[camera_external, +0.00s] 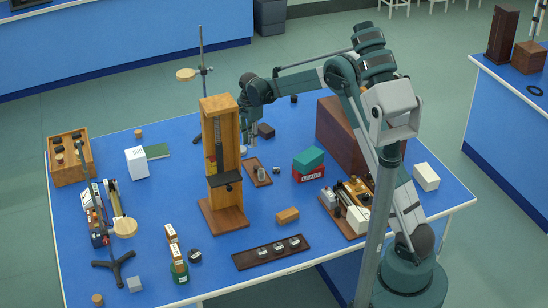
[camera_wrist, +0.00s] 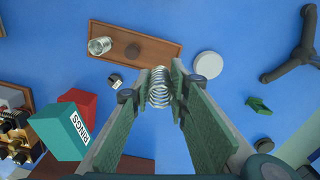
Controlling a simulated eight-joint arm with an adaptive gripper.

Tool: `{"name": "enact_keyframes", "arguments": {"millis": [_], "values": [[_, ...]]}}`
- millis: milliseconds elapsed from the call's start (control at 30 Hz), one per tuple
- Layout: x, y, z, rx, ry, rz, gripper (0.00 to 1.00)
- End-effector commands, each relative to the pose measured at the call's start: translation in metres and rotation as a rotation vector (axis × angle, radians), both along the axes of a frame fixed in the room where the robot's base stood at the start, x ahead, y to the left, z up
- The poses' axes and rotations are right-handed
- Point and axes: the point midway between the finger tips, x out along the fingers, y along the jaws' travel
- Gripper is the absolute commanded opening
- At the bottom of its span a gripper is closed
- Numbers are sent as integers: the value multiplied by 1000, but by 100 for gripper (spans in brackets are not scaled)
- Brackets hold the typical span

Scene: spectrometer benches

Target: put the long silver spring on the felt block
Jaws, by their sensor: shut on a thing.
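A silver coil spring (camera_wrist: 160,88) is clamped between the fingertips of my gripper (camera_wrist: 158,92) in the wrist view, over the blue bench. In the external view my gripper (camera_external: 251,138) hangs just behind and right of the wooden spring stand, too small to show the spring clearly. Another silver spring (camera_wrist: 100,46) lies on a brown wooden tray (camera_wrist: 163,33), beside a dark round piece (camera_wrist: 133,50). The tray also shows in the external view (camera_external: 250,165).
The tall wooden stand (camera_external: 222,135) is close on the left. A red box (camera_wrist: 80,102) and teal rings box (camera_wrist: 58,130) are near the tray. A white disc (camera_wrist: 207,65) and a dark tripod foot (camera_wrist: 296,58) lie to the right in the wrist view.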

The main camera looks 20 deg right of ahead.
Motion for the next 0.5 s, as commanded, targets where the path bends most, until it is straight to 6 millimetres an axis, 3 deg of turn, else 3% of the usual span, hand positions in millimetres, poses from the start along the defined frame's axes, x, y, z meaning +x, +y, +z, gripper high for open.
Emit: {"name": "enact_keyframes", "arguments": {"millis": [267, 500], "values": [[-13, 2, 4, 0, 0, 0, 10], [-48, 7, 13, 0, 0, 1, 10]]}}
